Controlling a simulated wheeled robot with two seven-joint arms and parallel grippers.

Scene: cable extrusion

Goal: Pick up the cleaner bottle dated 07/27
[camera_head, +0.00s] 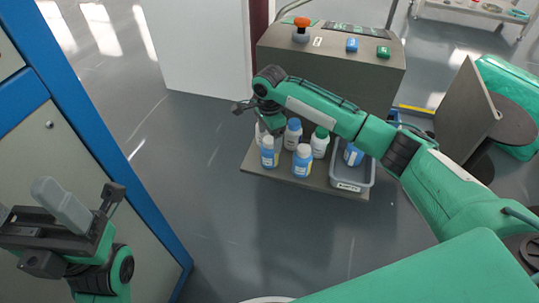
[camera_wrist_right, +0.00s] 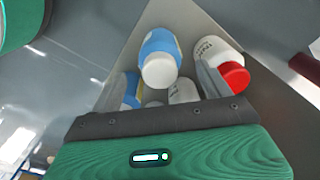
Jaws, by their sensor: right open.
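Several bottles stand on a grey shelf (camera_head: 262,172). Two are blue with white caps: the front-left one (camera_head: 268,154) and the front-right one (camera_head: 303,161). Behind are a white bottle with a blue cap (camera_head: 293,134) and one with a green cap (camera_head: 320,143). The date 07/27 is not readable on any bottle. My right gripper (camera_head: 262,122) is open above the left end of the group and partly hides a bottle there. In the right wrist view, a blue bottle (camera_wrist_right: 160,56) and a red-capped white bottle (camera_wrist_right: 217,62) show by the fingers. My left gripper (camera_head: 34,210) is open and empty.
A grey bin (camera_head: 350,186) with a blue item inside sits at the shelf's right end. A control console (camera_head: 330,65) with an orange-topped knob rises behind the shelf. A blue-framed panel (camera_head: 105,150) stands at left. Floor is clear in front of the shelf.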

